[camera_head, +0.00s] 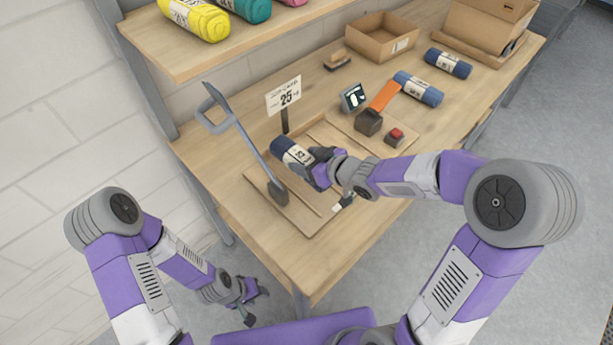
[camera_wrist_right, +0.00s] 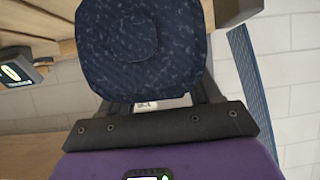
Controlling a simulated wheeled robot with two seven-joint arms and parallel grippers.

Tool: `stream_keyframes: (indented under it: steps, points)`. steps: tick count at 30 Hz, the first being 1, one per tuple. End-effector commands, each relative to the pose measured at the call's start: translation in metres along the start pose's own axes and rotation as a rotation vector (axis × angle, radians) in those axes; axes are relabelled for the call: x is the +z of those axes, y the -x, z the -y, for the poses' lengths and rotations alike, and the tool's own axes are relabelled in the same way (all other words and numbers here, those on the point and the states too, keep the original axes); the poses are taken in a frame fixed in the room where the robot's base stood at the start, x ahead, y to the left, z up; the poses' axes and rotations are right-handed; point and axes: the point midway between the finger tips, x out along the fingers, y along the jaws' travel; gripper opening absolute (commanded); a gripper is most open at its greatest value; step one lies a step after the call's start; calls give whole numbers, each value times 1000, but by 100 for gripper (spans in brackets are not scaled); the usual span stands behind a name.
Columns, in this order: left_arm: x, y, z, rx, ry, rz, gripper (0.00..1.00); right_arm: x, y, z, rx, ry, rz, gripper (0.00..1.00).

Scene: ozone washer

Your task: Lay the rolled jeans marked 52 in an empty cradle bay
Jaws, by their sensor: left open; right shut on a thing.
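The dark blue rolled jeans (camera_head: 291,152) have a white label that seems to read 52, though it is small. My right gripper (camera_head: 319,168) is shut on one end of this roll, above the wooden board on the table. In the right wrist view the roll's round end (camera_wrist_right: 143,45) fills the upper middle, in front of the gripper. The wooden cradle board (camera_head: 298,213) lies under the roll and arm, which hide part of it; I cannot make out each bay. My left gripper (camera_head: 245,300) is open and empty, low beside the table's front left.
A 25 sign (camera_head: 285,97), a small display (camera_head: 354,98), a dark block (camera_head: 369,122) and a red-button box (camera_head: 395,136) stand nearby. Two more blue rolls (camera_head: 418,89) (camera_head: 448,63) lie farther back.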

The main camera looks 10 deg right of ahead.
Motion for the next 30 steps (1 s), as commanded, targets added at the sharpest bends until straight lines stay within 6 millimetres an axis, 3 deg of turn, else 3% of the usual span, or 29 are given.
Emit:
stream_keyframes:
  steps: [9,22,23,27,30]
  points:
    - [-1,-21,8,0,0,0,43,40,-23,1,-1,0,-3,4]
    - [-1,-24,9,0,0,0,43,45,-26,1,1,2,-5,4]
    - [-1,-24,9,0,0,0,43,46,-26,1,1,1,-2,64]
    - [-1,-23,9,0,0,0,43,46,-25,1,1,1,-2,86]
    - [-1,-23,9,0,0,0,43,46,-25,1,1,1,-2,89]
